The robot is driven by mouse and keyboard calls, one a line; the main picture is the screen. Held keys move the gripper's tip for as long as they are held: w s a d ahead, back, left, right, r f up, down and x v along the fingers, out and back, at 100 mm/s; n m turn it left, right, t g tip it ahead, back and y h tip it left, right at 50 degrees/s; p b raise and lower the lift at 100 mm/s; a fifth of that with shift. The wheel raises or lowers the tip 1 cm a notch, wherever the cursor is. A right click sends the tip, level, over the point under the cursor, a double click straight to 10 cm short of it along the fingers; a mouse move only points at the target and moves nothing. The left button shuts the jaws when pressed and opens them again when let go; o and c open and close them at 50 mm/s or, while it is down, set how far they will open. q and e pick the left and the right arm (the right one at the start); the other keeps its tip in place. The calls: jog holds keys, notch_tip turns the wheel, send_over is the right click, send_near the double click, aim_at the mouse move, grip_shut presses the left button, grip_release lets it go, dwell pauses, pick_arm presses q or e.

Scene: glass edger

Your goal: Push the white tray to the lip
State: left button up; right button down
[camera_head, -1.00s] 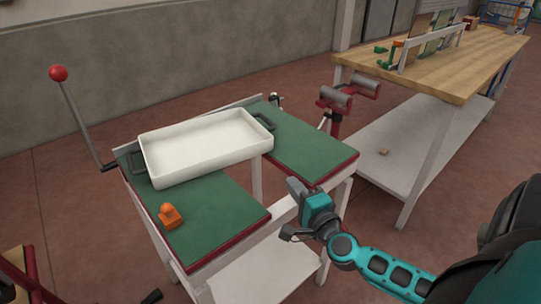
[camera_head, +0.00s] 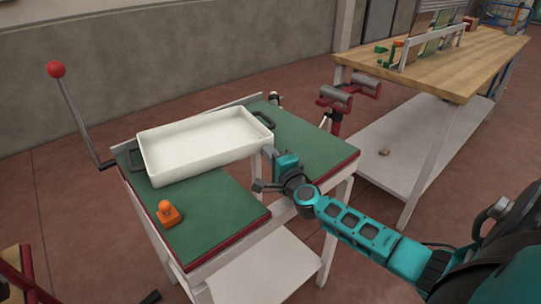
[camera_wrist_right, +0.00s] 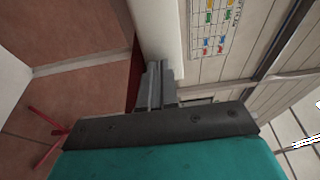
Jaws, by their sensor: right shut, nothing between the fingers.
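The white tray (camera_head: 200,146), shallow and empty with dark handles at its ends, lies across the gap between the two green tops of the table (camera_head: 215,207). My right gripper (camera_head: 267,153) is shut and empty, at the tray's near right corner. In the right wrist view the shut fingers (camera_wrist_right: 155,83) point at a white surface (camera_wrist_right: 160,28), which appears to be the tray's wall. I cannot tell whether they touch it. Which edge is the lip is not clear. My left gripper is not in view.
An orange object (camera_head: 168,213) sits on the left green top. A red-knobbed lever (camera_head: 56,70) rises at the table's left. A red stand with rollers (camera_head: 336,98) stands behind on the right. A wooden workbench (camera_head: 440,65) is at the far right.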

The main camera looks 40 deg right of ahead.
aim_at(256, 150)
jog(key=w+a, duration=0.2)
jog(key=w, duration=0.1)
jog(key=shift+p, duration=0.35)
jog(key=shift+w+a, duration=0.1)
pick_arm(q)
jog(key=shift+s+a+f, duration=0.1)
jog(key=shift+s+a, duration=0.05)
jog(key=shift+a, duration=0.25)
